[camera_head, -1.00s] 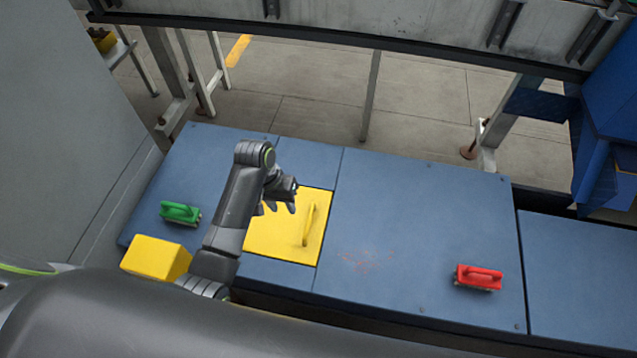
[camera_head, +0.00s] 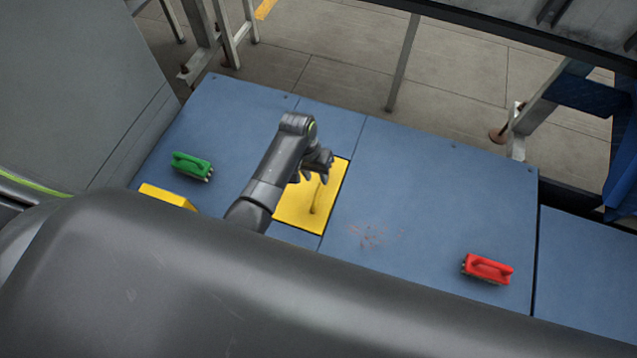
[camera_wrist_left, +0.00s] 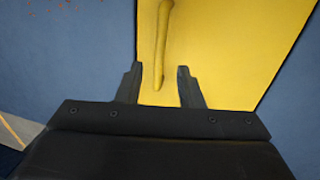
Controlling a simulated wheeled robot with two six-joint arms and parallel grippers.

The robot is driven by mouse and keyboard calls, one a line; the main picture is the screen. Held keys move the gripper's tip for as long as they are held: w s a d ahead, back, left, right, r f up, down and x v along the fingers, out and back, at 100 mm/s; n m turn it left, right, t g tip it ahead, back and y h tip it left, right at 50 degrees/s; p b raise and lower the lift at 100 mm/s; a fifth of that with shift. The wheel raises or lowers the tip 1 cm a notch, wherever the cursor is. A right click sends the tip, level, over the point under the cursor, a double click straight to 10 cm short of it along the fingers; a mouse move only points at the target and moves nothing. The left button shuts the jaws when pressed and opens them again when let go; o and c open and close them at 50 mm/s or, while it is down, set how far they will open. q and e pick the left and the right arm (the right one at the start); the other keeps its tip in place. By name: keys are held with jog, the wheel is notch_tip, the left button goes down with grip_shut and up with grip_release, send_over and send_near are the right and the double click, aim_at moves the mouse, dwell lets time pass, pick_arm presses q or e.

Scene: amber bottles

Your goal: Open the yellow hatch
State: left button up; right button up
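The yellow hatch (camera_head: 297,213) lies flat and closed in the blue surface in the head view. Its yellow bar handle (camera_head: 317,198) is partly hidden by my left gripper (camera_head: 315,178). In the left wrist view, the hatch (camera_wrist_left: 225,60) fills the upper right. The handle (camera_wrist_left: 163,45) runs down from the top edge, and its lower end shows between the two fingertips of my left gripper (camera_wrist_left: 158,80). The fingers are apart, with gaps on both sides of the handle; contact is not visible. My right gripper is not in view.
A green brush-like block (camera_head: 192,166) and a yellow block (camera_head: 167,197) sit left of my arm. A red brush-like block (camera_head: 487,268) sits at the right on the blue surface (camera_head: 430,190).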

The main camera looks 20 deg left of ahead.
aim_at(320, 187)
pick_arm(q)
jog(key=shift+d+f+b, duration=0.2)
jog(key=shift+d+f, duration=0.05)
jog(key=shift+f, duration=0.9)
jog(key=shift+d+f+b, duration=0.2)
jog(key=shift+f, duration=0.9)
grip_shut()
